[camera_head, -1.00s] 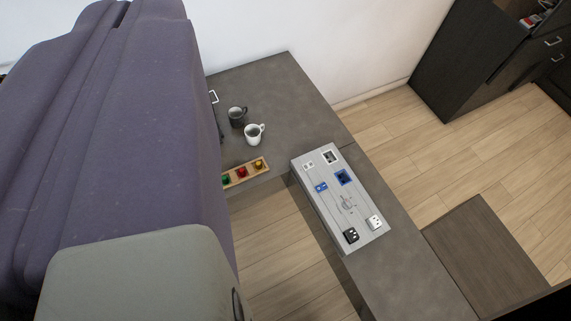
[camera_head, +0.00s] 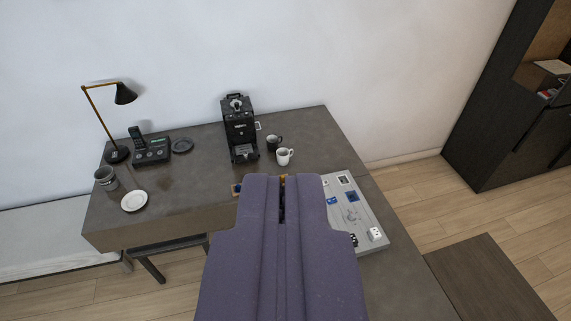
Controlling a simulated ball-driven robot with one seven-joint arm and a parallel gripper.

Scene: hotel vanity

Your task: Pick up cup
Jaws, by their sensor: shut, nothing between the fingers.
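A white cup (camera_head: 285,157) stands upright on the dark grey desk (camera_head: 205,190), right of the coffee machine. A dark cup (camera_head: 274,143) stands just behind it to the left. A third, grey cup (camera_head: 106,178) stands near the left end of the desk. The purple shell of my own arm rises from the bottom middle, short of the white cup in the picture. My gripper's fingers cannot be made out.
A black coffee machine (camera_head: 239,128) stands left of the cups. A grey panel (camera_head: 352,212) with switches and sockets lies to the right, partly hidden by my arm. A white plate (camera_head: 134,201), a phone (camera_head: 150,148) and a lamp (camera_head: 120,155) are at the left.

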